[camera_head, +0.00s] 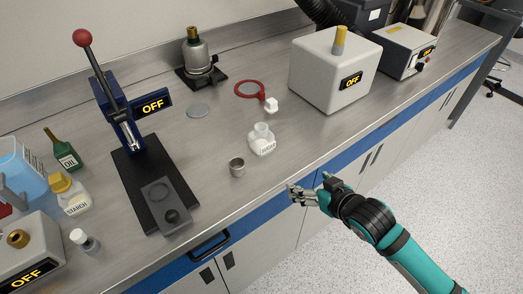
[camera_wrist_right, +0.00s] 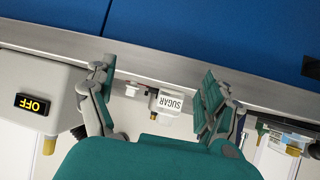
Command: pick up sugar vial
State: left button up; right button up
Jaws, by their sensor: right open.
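The sugar vial (camera_head: 263,141) is a small white bottle standing open on the steel counter, near the middle of the head view. In the right wrist view the vial (camera_wrist_right: 168,103) shows its SUGAR label between the two fingers. My right gripper (camera_head: 308,192) is open and empty, at the counter's front edge, to the right of and nearer than the vial. In the right wrist view the gripper (camera_wrist_right: 156,72) has its fingers spread wide, apart from the vial. My left gripper is not in view.
A small metal cup (camera_head: 237,168) stands close to the vial, front left. A red ring (camera_head: 249,89) with a white piece (camera_head: 271,105) lies behind it. A black-based press (camera_head: 139,183) stands left, and a white OFF box (camera_head: 327,75) right. The counter between vial and gripper is clear.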

aim_at(268, 142)
jog(key=a+r+n+y, duration=0.2)
jog(key=a+r+y, duration=0.1)
jog(key=r, duration=0.7)
jog(key=x, duration=0.7)
jog(key=p+x, duration=0.1)
jog(key=x, duration=0.3)
jog(key=shift+w+a+r, duration=0.15)
jog(key=shift+w, duration=0.15)
jog(key=shift+p+x, duration=0.65)
jog(key=shift+x, duration=2.4)
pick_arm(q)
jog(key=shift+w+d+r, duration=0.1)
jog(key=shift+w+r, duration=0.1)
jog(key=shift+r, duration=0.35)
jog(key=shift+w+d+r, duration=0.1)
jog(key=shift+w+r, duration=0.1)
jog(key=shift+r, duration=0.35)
pick_arm(e)
jog(key=shift+r+t, duration=0.1)
jog(key=shift+t, duration=0.2)
jog(key=c, duration=1.1)
